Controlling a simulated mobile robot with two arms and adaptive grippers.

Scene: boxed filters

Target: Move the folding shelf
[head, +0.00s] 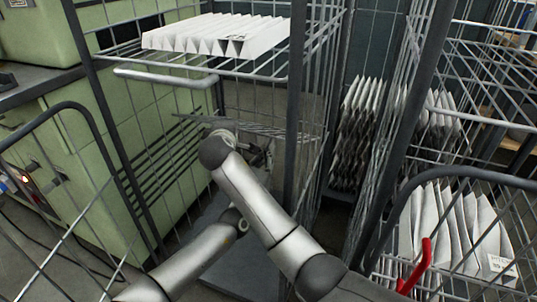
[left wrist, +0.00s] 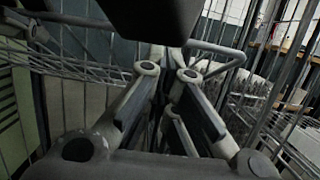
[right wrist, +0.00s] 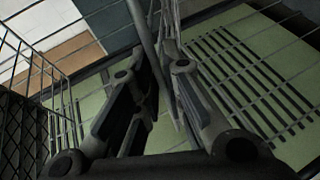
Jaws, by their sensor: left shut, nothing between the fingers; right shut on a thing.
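The folding shelf (head: 292,131) is a grey wire shelf inside the middle cage cart, seen nearly edge-on below the upper shelf. A wire grid, likely the same shelf, shows at the left of the left wrist view (left wrist: 70,65). My right gripper (right wrist: 160,52) is shut on a thin wire edge, which appears to be the folding shelf's. In the head view my own arm hides most of that grip. My left gripper (head: 264,156) is shut and empty, just below the shelf; its fingers meet in the left wrist view (left wrist: 170,75). I cannot tell whether it touches the shelf.
The upper wire shelf (head: 205,62) carries a white pleated filter (head: 218,36). Cage posts and mesh close in on both sides of my arms. A green cabinet (head: 75,165) stands left. More filters (head: 455,228) stand in the right cart, near a red handle (head: 416,266).

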